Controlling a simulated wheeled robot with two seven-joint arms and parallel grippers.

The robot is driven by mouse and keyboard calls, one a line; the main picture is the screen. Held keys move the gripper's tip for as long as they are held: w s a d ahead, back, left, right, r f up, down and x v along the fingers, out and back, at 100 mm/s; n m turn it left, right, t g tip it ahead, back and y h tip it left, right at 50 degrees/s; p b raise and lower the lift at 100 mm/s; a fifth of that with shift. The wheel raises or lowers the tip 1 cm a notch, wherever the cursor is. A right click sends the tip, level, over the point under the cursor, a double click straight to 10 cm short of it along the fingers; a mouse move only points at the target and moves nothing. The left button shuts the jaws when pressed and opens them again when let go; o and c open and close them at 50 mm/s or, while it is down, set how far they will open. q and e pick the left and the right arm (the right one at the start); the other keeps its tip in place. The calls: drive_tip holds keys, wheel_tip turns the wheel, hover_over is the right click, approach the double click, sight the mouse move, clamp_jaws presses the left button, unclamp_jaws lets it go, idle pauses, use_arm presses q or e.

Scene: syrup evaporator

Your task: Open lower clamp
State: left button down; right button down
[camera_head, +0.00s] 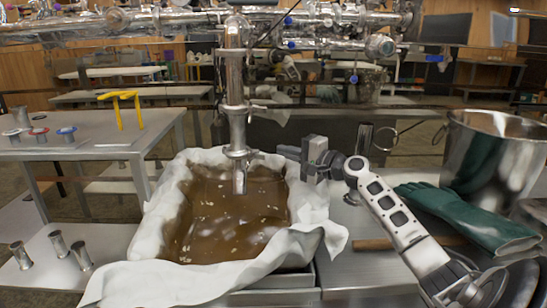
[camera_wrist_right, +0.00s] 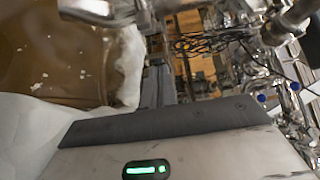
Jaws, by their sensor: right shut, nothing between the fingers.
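A shiny vertical steel pipe (camera_head: 235,70) hangs down over a cloth-lined tray (camera_head: 158,215) of brown liquid. The lower clamp (camera_head: 238,153) rings the pipe just above its open end. Another clamp (camera_head: 236,108) sits higher on the pipe. My right gripper (camera_head: 282,150) reaches in from the right at the lower clamp's height. It is shut and empty, its tips close to the clamp's right side; I cannot tell whether they touch. In the right wrist view, my dark fingers (camera_wrist_right: 157,82) point toward metal parts (camera_wrist_right: 100,10) at the top. My left gripper is not in view.
A green glove (camera_head: 465,215) and a steel bucket (camera_head: 493,150) are on the counter at right. Shiny pipework (camera_head: 320,25) crosses the top.

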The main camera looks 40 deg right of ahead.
sight(244, 155)
drive_tip(key=a, duration=0.2)
drive_tip(key=a+p, duration=0.1)
drive_tip(key=a, duration=0.1)
drive_tip(key=shift+w, duration=0.35)
idle(0.3)
